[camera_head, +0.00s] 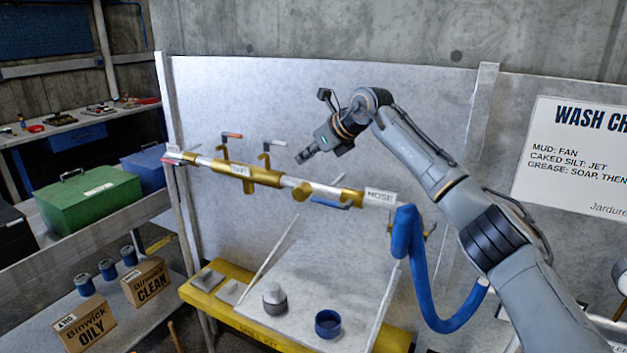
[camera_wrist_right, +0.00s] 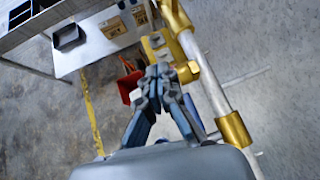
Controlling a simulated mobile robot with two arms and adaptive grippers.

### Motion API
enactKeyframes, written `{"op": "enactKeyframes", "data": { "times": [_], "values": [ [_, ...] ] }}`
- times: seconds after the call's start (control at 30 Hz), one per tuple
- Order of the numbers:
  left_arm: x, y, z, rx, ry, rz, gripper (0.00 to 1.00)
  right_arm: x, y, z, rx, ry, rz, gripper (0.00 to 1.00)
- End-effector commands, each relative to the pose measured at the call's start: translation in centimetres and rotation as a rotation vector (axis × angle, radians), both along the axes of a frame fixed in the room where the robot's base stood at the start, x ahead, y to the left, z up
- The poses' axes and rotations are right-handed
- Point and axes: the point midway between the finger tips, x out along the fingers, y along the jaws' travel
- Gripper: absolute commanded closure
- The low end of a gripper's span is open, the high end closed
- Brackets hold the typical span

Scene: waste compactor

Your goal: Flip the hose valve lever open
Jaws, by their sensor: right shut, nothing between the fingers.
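A horizontal pipe with brass fittings runs across the grey panel in the head view, with a white HOSE label (camera_head: 380,197) near its right end. A blue lever (camera_head: 330,204) lies along the underside of the pipe, left of that label, at a brass fitting (camera_head: 347,196). My right gripper (camera_head: 304,157) is shut and empty, above the pipe and up-left of the lever, apart from it in the head view. In the right wrist view its closed fingers (camera_wrist_right: 160,72) appear beside the pipe (camera_wrist_right: 208,88). A blue piece there is partly hidden behind the fingers. My left gripper is out of view.
A blue hose (camera_head: 407,245) hangs from the pipe's right end. A yellow-edged bench (camera_head: 235,315) stands below, with a blue cup (camera_head: 328,323). A green box (camera_head: 88,200) sits left.

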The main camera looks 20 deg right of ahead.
Motion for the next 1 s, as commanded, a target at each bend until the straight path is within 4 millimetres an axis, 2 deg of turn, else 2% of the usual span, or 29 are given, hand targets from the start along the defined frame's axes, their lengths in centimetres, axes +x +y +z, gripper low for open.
{"op": "enactKeyframes", "data": {
  "times": [0.13,0.3,0.83,0.93,1.0],
  "values": [
    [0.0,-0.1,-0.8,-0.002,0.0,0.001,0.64,0.3,0.8,2.3,0.001,-0.001,-0.001,1.0],
    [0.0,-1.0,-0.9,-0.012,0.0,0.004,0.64,0.4,1.2,3.6,0.0,0.001,-0.002,1.0],
    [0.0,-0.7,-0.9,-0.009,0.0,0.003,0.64,0.4,1.5,3.7,0.006,0.0,0.003,1.0],
    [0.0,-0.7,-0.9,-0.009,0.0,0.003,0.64,0.5,3.6,2.7,0.052,-0.014,0.036,1.0],
    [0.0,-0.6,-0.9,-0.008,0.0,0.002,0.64,0.6,6.7,1.3,0.132,-0.035,0.082,1.0]
  ]
}}
